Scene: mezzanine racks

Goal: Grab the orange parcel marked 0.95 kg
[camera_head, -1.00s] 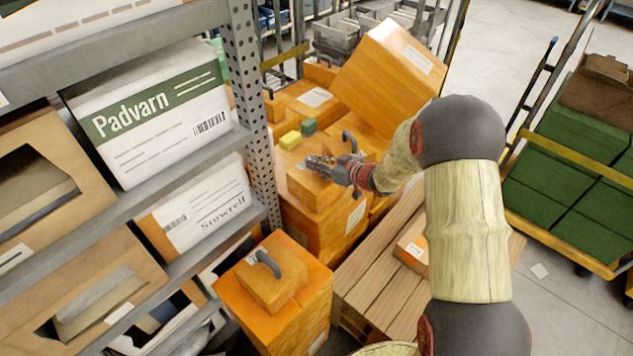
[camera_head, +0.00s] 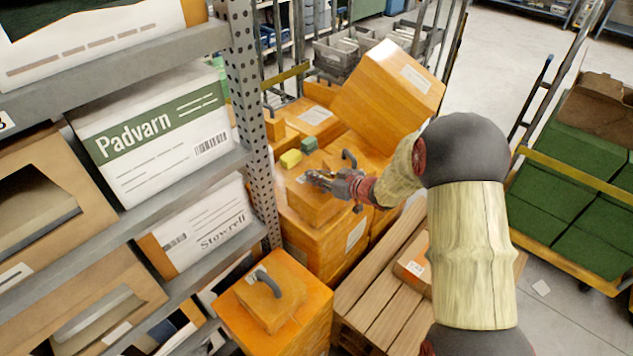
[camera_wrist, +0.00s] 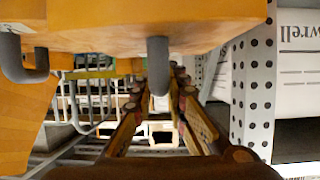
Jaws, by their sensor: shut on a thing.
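An orange box-shaped parcel (camera_head: 308,206) with a grey handle sits on top of a larger orange box in the middle of the head view. My gripper (camera_head: 322,180) is over its top, and the fingers hide most of the handle there. In the wrist view, the parcel (camera_wrist: 200,25) fills the top edge and its grey handle (camera_wrist: 158,66) stands between my fingers (camera_wrist: 160,95), which are shut on it. The parcel's weight marking cannot be read. The parcel still appears to rest on the box below.
Another orange parcel with a grey handle (camera_head: 268,290) stands at the front. Yellow (camera_head: 290,158) and green (camera_head: 309,144) blocks lie behind my gripper. A large tilted orange box (camera_head: 390,95) is at the back. A perforated rack post (camera_head: 255,110) stands close left; a wooden pallet (camera_head: 385,290) lies right.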

